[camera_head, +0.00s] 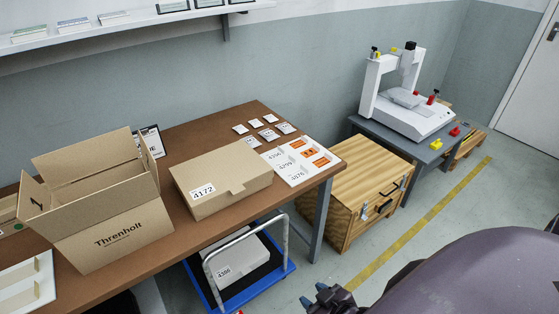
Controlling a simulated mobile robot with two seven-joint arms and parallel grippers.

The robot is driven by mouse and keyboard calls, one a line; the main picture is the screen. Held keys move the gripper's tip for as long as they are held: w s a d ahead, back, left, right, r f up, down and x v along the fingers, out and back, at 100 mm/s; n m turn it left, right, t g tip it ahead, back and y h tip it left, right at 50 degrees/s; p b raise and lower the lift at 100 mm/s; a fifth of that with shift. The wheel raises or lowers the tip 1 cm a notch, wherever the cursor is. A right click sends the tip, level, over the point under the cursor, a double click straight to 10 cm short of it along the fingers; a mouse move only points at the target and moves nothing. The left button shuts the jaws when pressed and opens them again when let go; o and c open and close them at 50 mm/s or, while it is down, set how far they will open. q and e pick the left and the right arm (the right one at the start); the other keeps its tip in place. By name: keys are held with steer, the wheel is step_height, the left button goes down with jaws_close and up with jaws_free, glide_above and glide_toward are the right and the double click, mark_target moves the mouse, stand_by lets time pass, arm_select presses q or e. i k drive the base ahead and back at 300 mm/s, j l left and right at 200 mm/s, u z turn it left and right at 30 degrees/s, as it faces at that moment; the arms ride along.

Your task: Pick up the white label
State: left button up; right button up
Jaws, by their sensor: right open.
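A white label sheet (294,172) lies at the right end of the brown table. It carries several labels, white ones with printed numbers and orange ones. A flat cardboard box (225,180) to its left is closed and has a white label (203,189) reading 4172 on its front. My right gripper (319,296) is low at the bottom edge of the view, open, in front of the table and well apart from the labels. Part of it is cut off by the frame. My left gripper is not in view.
An open Threnholt carton (118,236) stands on the brown table (180,232). Several small white packets (268,134) lie behind the sheet. A blue trolley (273,277) with a box is below the table. A wooden crate (352,180) and a gantry machine (409,110) stand right.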

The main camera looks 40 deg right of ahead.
mark_target(302, 172)
steer(key=z, duration=1.25)
